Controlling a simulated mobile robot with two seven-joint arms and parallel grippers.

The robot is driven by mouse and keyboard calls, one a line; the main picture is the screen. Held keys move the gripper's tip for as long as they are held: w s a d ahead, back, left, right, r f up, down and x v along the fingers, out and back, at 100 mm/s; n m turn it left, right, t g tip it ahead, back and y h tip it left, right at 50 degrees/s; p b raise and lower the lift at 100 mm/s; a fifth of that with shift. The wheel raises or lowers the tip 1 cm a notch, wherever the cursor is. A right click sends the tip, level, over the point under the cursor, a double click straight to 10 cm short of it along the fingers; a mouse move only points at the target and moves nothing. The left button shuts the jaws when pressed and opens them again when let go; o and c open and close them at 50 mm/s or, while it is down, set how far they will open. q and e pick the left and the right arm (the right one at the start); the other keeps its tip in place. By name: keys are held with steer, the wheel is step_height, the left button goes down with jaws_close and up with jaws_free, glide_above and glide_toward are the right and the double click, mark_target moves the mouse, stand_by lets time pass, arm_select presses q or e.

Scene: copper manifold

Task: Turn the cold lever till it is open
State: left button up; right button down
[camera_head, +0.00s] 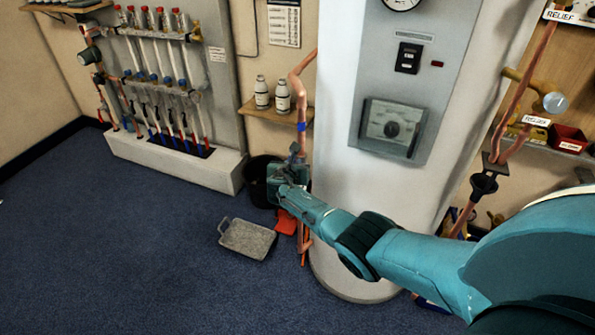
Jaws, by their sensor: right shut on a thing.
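My right gripper (294,160) is at the copper pipe (297,85) left of the white tank, below the pipe's blue band (301,127). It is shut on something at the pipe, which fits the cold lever. The fingers and wrist hide the lever, so its angle cannot be told. My right arm reaches in from the right, across the front of the tank. My left gripper is out of view.
The white tank (345,150) stands close beside the pipe. A black bucket (257,180), a grey metal tray (247,239) and a red thing (286,222) are on the floor below. A shelf (268,114) holds two bottles. The blue floor at left is clear.

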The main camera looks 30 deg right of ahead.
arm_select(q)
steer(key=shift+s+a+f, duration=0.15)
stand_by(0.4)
arm_select(e)
steer(key=c, duration=1.3)
jaws_free()
steer(key=shift+c, duration=0.2)
steer(key=shift+a, duration=0.1)
